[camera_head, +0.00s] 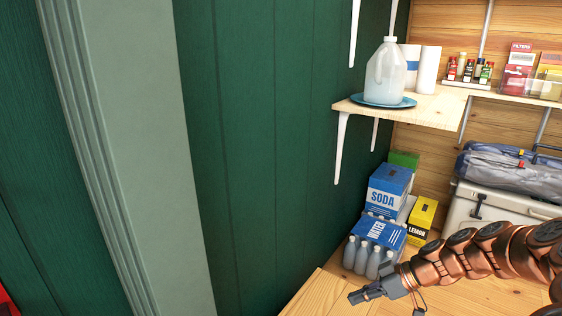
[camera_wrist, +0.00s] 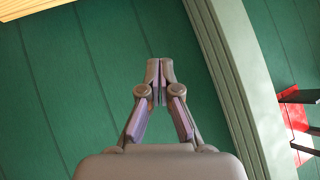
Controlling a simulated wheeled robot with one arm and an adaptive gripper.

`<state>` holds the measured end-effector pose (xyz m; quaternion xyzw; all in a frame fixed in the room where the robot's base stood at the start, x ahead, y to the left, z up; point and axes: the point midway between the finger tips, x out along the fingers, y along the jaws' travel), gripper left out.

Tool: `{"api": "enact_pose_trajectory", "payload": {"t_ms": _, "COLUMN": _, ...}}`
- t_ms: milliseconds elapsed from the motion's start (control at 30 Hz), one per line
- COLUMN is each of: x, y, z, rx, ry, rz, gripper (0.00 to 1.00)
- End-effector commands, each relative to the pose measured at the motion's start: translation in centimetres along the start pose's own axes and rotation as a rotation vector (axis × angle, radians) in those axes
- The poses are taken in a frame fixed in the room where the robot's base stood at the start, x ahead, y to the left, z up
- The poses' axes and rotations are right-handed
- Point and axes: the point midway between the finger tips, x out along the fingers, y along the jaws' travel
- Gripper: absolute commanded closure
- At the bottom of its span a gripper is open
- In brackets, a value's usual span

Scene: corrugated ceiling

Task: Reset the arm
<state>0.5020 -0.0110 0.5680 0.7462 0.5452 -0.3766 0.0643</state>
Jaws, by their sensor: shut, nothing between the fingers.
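My gripper (camera_head: 357,298) is at the end of my copper-coloured arm, which reaches in from the right edge of the head view. It is in front of a pack of water bottles and above the wooden floor or surface. In the wrist view my gripper (camera_wrist: 160,66) points at the green panelled wall. Its fingertips meet and hold nothing.
A wooden shelf (camera_head: 435,108) bears a jug (camera_head: 386,75) on a blue plate (camera_head: 372,103). Below are a soda box (camera_head: 385,196), a water pack (camera_head: 376,233), a lemon box (camera_head: 421,216) and a cooler (camera_head: 485,213). The green wall (camera_head: 260,150) at left is bare.

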Motion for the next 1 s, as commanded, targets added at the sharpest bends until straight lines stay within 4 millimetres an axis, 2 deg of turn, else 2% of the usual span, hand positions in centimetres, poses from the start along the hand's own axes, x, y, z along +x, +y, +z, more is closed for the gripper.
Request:
{"api": "enact_pose_trajectory", "payload": {"t_ms": 33, "x": -1.5, "y": -2.4, "z": -2.7, "rx": 0.007, "ry": -0.029, "rz": -0.016, "gripper": 1.00}}
{"api": "enact_pose_trajectory", "payload": {"t_ms": 100, "x": -2.4, "y": -4.9, "z": -4.9, "rx": 0.033, "ry": -0.070, "rz": -0.033, "gripper": 1.00}}
{"api": "enact_pose_trajectory", "payload": {"t_ms": 200, "x": -3.9, "y": -8.4, "z": -7.5, "rx": 0.076, "ry": -0.135, "rz": -0.046, "gripper": 1.00}}
{"api": "enact_pose_trajectory", "payload": {"t_ms": 400, "x": -7.1, "y": -15.5, "z": -11.4, "rx": 0.176, "ry": -0.276, "rz": -0.043, "gripper": 1.00}}
{"api": "enact_pose_trajectory", "payload": {"t_ms": 700, "x": -12.8, "y": -24.8, "z": -14.8, "rx": 0.364, "ry": -0.481, "rz": 0.061, "gripper": 1.00}}
{"api": "enact_pose_trajectory", "payload": {"t_ms": 1000, "x": -19.9, "y": -32.5, "z": -16.1, "rx": 0.596, "ry": -0.639, "rz": 0.268, "gripper": 1.00}}
